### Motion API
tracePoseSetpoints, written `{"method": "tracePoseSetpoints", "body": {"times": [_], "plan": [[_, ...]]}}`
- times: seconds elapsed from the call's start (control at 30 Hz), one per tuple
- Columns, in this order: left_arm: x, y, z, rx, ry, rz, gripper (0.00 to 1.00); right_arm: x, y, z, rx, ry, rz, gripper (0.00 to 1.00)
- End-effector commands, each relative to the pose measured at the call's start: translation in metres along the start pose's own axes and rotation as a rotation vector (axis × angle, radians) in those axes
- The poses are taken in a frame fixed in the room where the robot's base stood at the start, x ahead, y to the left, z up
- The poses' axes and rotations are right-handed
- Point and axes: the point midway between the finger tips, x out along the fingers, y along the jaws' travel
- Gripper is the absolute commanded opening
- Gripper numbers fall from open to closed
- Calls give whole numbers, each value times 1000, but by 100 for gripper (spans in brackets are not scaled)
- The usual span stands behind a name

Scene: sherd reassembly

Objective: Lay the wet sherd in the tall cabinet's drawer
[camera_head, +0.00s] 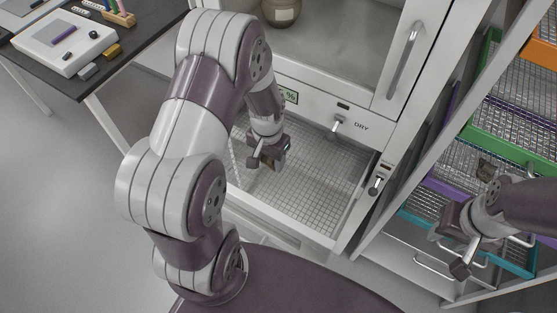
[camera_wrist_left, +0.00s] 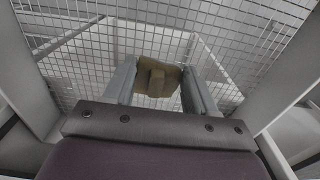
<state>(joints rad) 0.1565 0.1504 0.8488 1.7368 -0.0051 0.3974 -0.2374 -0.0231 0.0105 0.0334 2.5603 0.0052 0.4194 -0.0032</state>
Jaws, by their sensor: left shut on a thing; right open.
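My left gripper (camera_head: 268,163) is over the open drawer (camera_head: 330,200) of the tall cabinet (camera_head: 345,85), inside its outline near the left. In the left wrist view the left gripper (camera_wrist_left: 158,88) is shut on a tan-brown sherd (camera_wrist_left: 160,75), with the drawer's wire mesh floor (camera_wrist_left: 220,22) behind it. I cannot tell whether the sherd touches the mesh. In the head view the sherd is mostly hidden by the gripper. My right gripper (camera_head: 458,255) is open and empty at the right, in front of the rack.
A rack of coloured mesh trays (camera_head: 510,120) stands at the right, with a dark sherd (camera_head: 485,168) in one tray. A dark table (camera_head: 120,60) with a white device (camera_head: 68,42) is at the upper left. A round pot (camera_head: 281,12) stands inside the cabinet. The drawer's right part is clear.

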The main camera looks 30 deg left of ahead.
Motion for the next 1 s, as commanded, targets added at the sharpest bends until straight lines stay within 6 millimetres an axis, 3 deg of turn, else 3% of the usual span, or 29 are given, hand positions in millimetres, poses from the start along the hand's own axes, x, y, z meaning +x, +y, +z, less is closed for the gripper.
{"method": "tracePoseSetpoints", "body": {"times": [0.1,0.4,0.73,0.77,0.8,0.83,1.0], "plan": [[23,0,0,0,-2,0,26,3,0,0,0,0,0,43],[67,0,0,0,-1,0,26,8,0,1,0,0,0,43],[71,0,0,-1,1,0,26,10,0,1,0,0,0,43],[70,0,0,-1,2,0,62,9,0,1,0,0,0,43],[70,0,0,-1,2,-1,76,9,0,1,0,0,0,43],[70,0,0,-1,2,-1,82,9,0,1,0,0,0,43],[70,0,-1,-1,2,-1,82,9,0,1,0,0,0,43]]}}
